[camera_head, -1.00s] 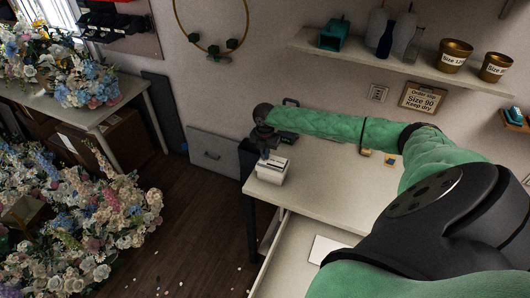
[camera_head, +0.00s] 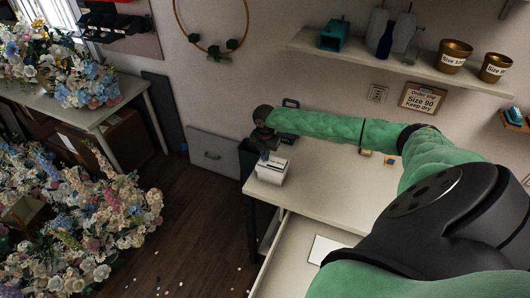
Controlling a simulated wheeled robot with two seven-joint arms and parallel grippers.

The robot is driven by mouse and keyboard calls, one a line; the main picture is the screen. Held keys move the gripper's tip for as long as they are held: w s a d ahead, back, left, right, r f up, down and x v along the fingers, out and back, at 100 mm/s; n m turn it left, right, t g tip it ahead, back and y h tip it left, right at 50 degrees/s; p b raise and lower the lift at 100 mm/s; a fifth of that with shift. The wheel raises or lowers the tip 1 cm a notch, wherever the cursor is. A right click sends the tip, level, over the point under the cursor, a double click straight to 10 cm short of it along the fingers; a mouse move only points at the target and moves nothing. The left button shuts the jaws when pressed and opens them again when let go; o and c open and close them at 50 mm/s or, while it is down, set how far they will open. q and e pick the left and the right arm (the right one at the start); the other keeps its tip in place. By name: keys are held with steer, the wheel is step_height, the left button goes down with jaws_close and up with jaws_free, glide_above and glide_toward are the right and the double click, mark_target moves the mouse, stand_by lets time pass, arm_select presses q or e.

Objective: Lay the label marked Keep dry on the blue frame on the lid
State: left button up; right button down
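My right arm reaches across the table from the right in its green sleeve. Its dark gripper (camera_head: 265,153) points down at the table's far left corner, just above or against a small white box-like device (camera_head: 271,173). Its fingers are too small and dark to tell whether they are open or hold anything. I cannot make out a label marked Keep dry, a lid or a blue frame. My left gripper is not in view.
The white table (camera_head: 320,190) has an open drawer (camera_head: 290,262) in front, with a flat white piece (camera_head: 325,248) in it. An order slip (camera_head: 424,98) on the wall reads Size 90, Keep dry. A shelf (camera_head: 400,62) holds pots and bottles. Flowers fill the left.

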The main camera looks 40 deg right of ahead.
steer(key=shift+f, duration=0.3)
stand_by(0.5)
steer(key=c, duration=1.5)
jaws_free()
steer(key=shift+c, duration=0.2)
steer(key=shift+o, duration=0.4)
steer(key=shift+o, duration=1.3)
steer(key=shift+r, duration=0.15)
steer(key=shift+r+p, duration=1)
steer(key=shift+r, duration=2.4)
